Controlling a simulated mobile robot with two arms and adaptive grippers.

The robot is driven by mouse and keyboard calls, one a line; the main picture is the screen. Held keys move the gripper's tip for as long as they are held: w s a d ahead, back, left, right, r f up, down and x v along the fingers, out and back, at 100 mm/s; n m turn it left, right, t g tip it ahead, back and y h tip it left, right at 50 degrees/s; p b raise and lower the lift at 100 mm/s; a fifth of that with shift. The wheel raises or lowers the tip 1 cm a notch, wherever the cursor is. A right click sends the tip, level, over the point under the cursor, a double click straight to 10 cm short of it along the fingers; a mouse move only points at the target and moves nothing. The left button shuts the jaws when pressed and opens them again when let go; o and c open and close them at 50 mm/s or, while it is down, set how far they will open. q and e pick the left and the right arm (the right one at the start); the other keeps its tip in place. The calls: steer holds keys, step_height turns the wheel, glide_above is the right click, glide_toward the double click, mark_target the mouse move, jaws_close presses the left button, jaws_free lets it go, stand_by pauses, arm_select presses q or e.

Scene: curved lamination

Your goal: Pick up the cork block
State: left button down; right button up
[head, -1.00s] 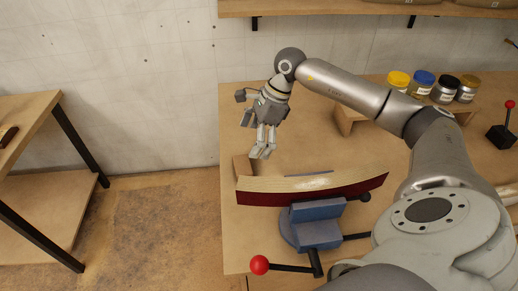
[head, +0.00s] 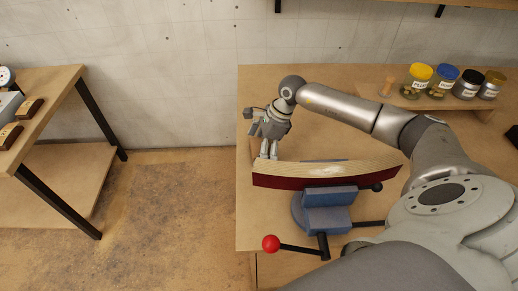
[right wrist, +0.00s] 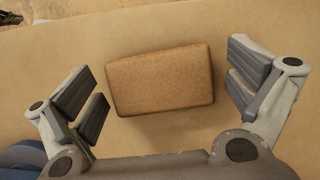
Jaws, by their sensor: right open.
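The cork block (right wrist: 160,80) is a brown, speckled rectangular block lying on the wooden tabletop in the right wrist view. It sits between the two spread fingers, with a gap on each side. My right gripper (head: 269,150) is open and empty, pointing down over the bench's left part, behind the curved lamination. In the head view the block is mostly or fully hidden by the gripper and the curved lamination. My left gripper is not in view.
The curved lamination (head: 330,174), pale on top and dark red in front, rests in a blue vise (head: 325,208) with a red-knobbed handle (head: 271,243). Several labelled jars (head: 418,80) stand at the back right. A side table (head: 60,90) is at left.

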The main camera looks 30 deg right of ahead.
mark_target(259, 147)
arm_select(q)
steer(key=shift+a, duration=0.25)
arm_select(e)
steer(key=shift+c, duration=0.4)
steer(key=c, duration=1)
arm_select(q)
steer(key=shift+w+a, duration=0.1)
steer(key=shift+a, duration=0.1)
arm_select(e)
steer(key=shift+r, duration=0.1)
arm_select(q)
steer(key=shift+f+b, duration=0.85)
arm_select(e)
step_height(259, 147, up, 10)
steer(key=shift+f, duration=0.1)
